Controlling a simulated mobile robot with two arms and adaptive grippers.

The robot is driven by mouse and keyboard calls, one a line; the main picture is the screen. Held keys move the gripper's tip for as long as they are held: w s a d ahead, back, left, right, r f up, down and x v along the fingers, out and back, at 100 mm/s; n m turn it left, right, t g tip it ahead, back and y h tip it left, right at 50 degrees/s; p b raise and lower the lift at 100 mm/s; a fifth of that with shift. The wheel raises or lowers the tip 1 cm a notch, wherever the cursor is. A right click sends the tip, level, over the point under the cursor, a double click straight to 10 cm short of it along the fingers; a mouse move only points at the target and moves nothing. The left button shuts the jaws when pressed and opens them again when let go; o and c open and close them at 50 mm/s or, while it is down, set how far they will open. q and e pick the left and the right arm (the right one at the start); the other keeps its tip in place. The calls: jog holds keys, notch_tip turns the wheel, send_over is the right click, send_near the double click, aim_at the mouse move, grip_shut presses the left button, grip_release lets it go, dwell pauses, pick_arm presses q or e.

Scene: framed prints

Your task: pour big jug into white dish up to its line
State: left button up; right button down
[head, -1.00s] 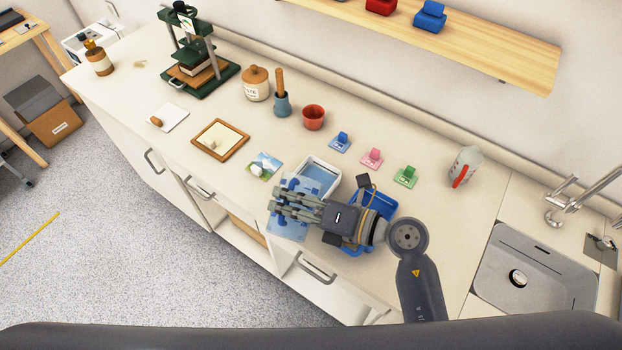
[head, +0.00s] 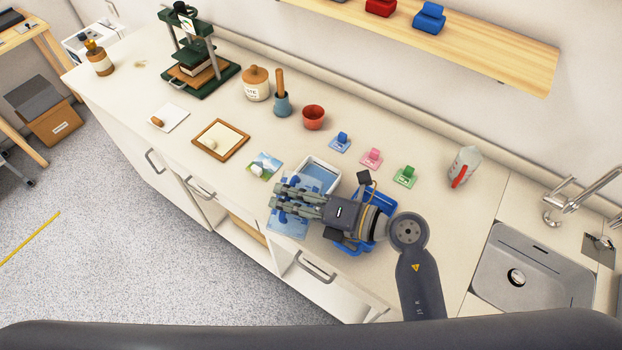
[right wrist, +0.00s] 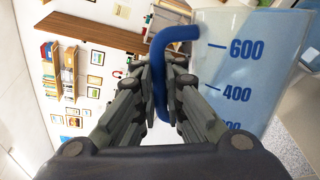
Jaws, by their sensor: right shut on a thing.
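My right gripper (head: 277,201) is over the front of the counter, its fingers pointing left. In the right wrist view the fingers (right wrist: 168,80) are shut on the blue handle (right wrist: 158,62) of the big jug (right wrist: 235,65). The jug is clear, with blue marks including 600 and 400, and blue liquid shows inside with a slanted boundary. In the head view the jug (head: 287,226) is partly hidden under the fingers. The white dish (head: 334,167) stands just behind the gripper, pale blue inside; its front part is hidden. Its line cannot be made out. My left gripper is not in view.
A blue tray (head: 384,196) lies under my right wrist. A jug with a red handle (head: 468,160) stands toward the sink (head: 480,272).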

jog(key=shift+w+d+r+m+p, duration=0.15)
jog(key=shift+w+r+m+p, duration=0.15)
jog(key=shift+w+r+p, duration=0.15)
dwell(1.1)
jog(key=shift+w+d+m+g+p, duration=0.3)
jog(key=shift+w+m+p, duration=0.2)
jog(key=shift+w+p, duration=0.25)
dwell(1.1)
